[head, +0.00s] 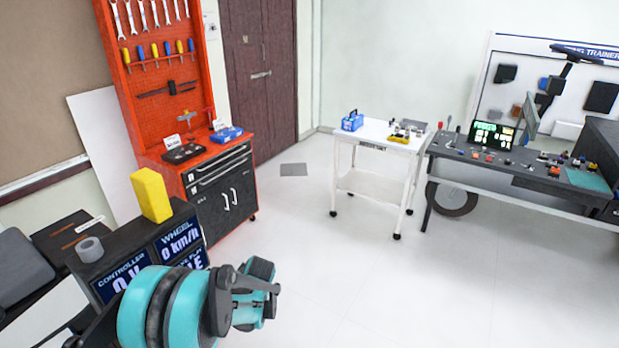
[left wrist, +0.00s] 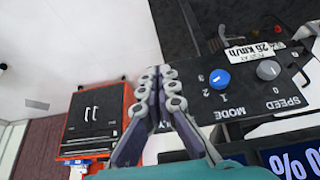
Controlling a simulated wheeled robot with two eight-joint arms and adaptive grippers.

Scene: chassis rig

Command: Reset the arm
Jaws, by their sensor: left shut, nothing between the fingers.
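My left arm (head: 165,305), with teal and black joints, comes in at the bottom left of the head view, in front of the black console. My left gripper (left wrist: 160,75) shows in the left wrist view with its two grey fingers together, shut and empty. A black panel with a blue MODE knob (left wrist: 219,79) and a grey SPEED knob (left wrist: 268,70) lies to the right of the fingertips; I cannot tell the distance between them. My right gripper is not in view.
The black console (head: 130,250) carries a yellow block (head: 151,194) and a grey tape roll (head: 90,249). A red tool cabinet (head: 222,187) stands behind. A white cart (head: 375,180) and a grey workbench (head: 480,170) stand at the right. The middle floor is clear.

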